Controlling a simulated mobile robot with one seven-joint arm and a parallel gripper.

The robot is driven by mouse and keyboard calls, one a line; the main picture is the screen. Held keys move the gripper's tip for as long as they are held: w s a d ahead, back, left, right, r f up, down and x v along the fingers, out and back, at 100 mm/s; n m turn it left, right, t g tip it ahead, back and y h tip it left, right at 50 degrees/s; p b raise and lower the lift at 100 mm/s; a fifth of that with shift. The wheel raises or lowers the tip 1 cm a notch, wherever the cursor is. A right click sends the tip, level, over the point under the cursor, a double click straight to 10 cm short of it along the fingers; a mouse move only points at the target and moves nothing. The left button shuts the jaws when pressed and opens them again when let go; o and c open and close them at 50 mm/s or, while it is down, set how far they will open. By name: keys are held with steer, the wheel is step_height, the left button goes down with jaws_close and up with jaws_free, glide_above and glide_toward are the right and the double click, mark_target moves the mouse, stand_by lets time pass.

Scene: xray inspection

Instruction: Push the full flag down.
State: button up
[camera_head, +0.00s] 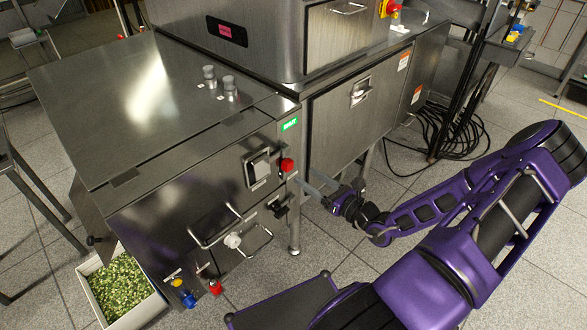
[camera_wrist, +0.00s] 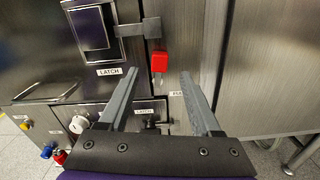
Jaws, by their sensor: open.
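The flag is a small red block (camera_head: 287,165) on the right edge of the steel cabinet's front, beside the latch. In the wrist view the red flag (camera_wrist: 159,62) stands up at the top of a slot strip, with a partly hidden label lower right. My gripper (camera_head: 312,184) is in front of the cabinet, just right of and slightly below the flag. In the wrist view my open gripper (camera_wrist: 159,76) has its two fingers either side of the flag in the picture, with nothing between them. I cannot tell contact or exact depth.
A latch (camera_wrist: 93,30) is left of the flag, its bar reaching close to it. A second latch knob (camera_wrist: 151,120) sits below. Handles (camera_head: 215,228), a blue valve (camera_head: 184,293) and a red valve (camera_head: 215,287) are lower. A bin of green pieces (camera_head: 121,289) stands on the floor.

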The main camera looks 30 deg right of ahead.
mark_target(291, 166)
steer(key=x, duration=0.6)
steer(key=shift+w+a+b, duration=0.1)
steer(key=shift+w+b, duration=0.2)
jaws_close()
